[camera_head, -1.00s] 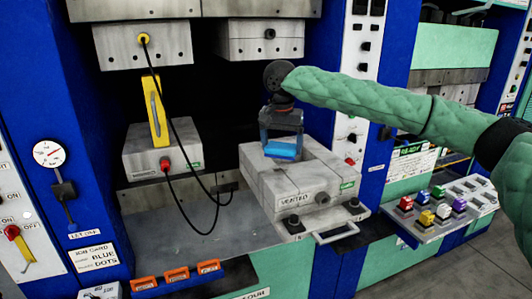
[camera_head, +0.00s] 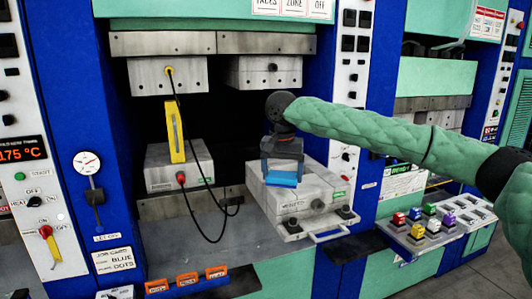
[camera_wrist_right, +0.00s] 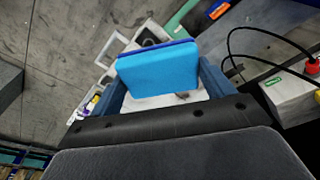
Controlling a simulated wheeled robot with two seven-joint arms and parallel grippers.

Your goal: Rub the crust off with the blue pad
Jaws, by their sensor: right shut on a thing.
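My right gripper (camera_head: 282,168) is shut on the blue pad (camera_head: 283,179), which sticks out below its fingers. In the right wrist view the pad (camera_wrist_right: 158,68) is a bright blue slab between the two dark blue fingers. The pad is at the top of the grey mould block labelled "VENTED" (camera_head: 316,203), towards its front edge; I cannot tell if it touches. In the wrist view a small dark brownish patch (camera_wrist_right: 183,95) shows on the pale block right beside the pad; it may be crust. The pad and gripper hide much of the block's top. My left gripper is not in view.
Black cables hang in front. Upper platens (camera_head: 263,75) overhang the blocks. A metal handle (camera_head: 328,234) sticks out in front. Coloured buttons (camera_head: 425,222) are at the right.

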